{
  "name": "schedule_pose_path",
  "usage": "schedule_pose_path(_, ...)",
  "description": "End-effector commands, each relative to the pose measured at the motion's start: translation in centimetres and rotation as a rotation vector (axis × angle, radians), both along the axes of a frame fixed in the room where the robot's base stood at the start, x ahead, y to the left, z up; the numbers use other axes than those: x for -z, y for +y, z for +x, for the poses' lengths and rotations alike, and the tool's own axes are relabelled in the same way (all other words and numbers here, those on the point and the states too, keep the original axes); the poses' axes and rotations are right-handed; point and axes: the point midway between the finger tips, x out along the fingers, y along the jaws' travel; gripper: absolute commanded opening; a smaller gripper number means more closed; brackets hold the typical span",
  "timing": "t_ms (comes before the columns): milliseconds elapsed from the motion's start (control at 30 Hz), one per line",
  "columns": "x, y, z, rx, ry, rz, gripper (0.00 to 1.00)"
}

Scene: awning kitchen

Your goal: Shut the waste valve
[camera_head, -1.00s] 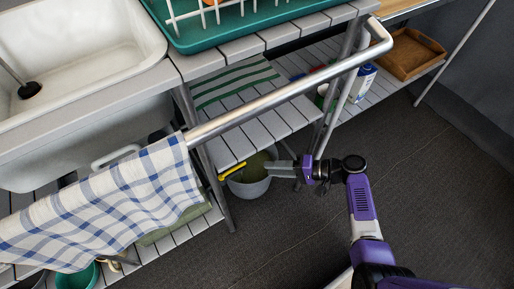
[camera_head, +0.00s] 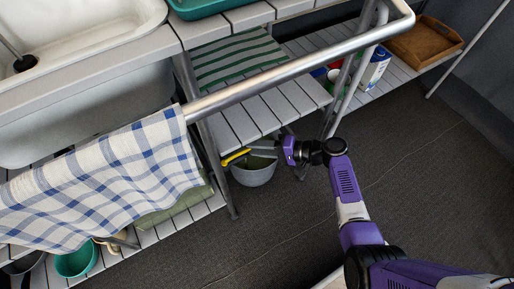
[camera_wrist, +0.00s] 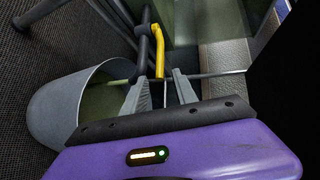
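The waste valve shows as a yellow lever (camera_head: 236,157) under the slatted shelf, above a grey bucket (camera_head: 254,176). In the wrist view the yellow lever (camera_wrist: 158,50) stands just beyond my fingertips, with its near end close to the gap between them. My gripper (camera_wrist: 155,84) is open, its two grey fingers apart. A thin metal rod shows between and behind the fingers. In the head view my gripper (camera_head: 264,151) reaches in from the right over the bucket. I cannot tell whether a finger touches the lever. The valve body is mostly hidden.
A metal rail (camera_head: 290,77) with a checked towel (camera_head: 105,185) runs above the valve. Dark floor (camera_head: 420,180) is free at the right.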

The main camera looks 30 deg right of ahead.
Motion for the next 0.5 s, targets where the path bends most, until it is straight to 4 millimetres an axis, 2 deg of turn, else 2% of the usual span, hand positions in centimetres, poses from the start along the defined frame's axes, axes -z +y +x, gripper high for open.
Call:
schedule_pose_path(67, 0.0, -0.01, -0.01, 0.0, 0.0, 0.0, 0.32)
schedule_pose_path(233, 0.01, -0.02, -0.03, 0.0, 0.0, 0.0, 0.0)
schedule_pose_path(500, 0.04, -0.02, -0.05, 0.0, 0.001, -0.001, 0.0)
